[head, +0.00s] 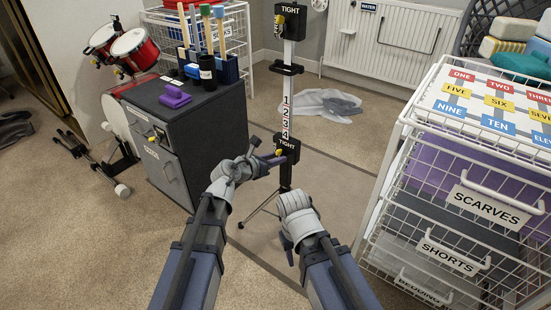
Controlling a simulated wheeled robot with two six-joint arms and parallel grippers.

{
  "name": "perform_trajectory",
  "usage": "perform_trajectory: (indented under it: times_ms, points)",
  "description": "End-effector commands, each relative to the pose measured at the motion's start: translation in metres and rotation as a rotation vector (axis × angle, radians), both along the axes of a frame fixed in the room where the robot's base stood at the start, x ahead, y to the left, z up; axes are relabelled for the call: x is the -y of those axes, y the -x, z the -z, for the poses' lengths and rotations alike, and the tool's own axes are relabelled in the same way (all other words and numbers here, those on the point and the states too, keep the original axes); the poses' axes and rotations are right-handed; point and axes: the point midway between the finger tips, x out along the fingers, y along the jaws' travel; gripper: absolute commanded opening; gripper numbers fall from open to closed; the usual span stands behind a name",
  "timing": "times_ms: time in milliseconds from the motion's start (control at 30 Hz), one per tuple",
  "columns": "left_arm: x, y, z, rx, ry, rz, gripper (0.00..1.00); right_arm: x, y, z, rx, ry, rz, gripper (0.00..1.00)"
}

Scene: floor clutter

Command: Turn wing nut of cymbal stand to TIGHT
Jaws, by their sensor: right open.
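The stand's upright pole (287,78) rises in the middle of the head view, with a number strip 1 to 4 on it. My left gripper (269,158) is at this lower block, close to the yellow piece; contact and jaw gap are unclear. My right gripper (287,250) hangs open and empty, low right of the stand.
A dark grey cabinet (172,185) with a purple item (174,96) on top stands left. A white wire drawer unit (395,160) stands close on the right. A red drum set (134,48) is at back left.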

Motion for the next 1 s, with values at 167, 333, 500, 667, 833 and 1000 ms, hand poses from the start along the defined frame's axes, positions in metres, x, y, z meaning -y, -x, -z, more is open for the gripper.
perform_trajectory:
  times_ms: [167, 333, 500, 667, 833, 1000]
  points:
    - [0.000, 0.000, 0.000, -0.001, 0.001, 0.000, 0.45, 0.000, 0.000, 0.000, 0.000, 0.000, 0.000, 0.45]
    - [0.000, 0.000, 0.000, 0.000, 0.001, 0.000, 0.45, 0.000, 0.000, 0.000, 0.000, 0.000, 0.000, 0.45]
    - [-0.004, 0.005, -0.004, 0.000, 0.002, -0.001, 0.45, 0.000, 0.000, -0.004, 0.000, 0.000, 0.000, 0.45]
    - [-0.014, 0.020, -0.012, -0.001, 0.002, -0.002, 0.45, 0.000, 0.000, -0.012, 0.000, 0.000, 0.000, 0.45]
    - [-0.029, 0.042, -0.024, -0.001, 0.002, -0.002, 0.45, 0.000, 0.000, -0.023, -0.001, 0.000, 0.000, 0.45]
    - [-0.042, 0.057, -0.030, -0.001, 0.003, -0.001, 0.45, 0.000, 0.000, -0.030, -0.001, 0.000, 0.000, 0.45]
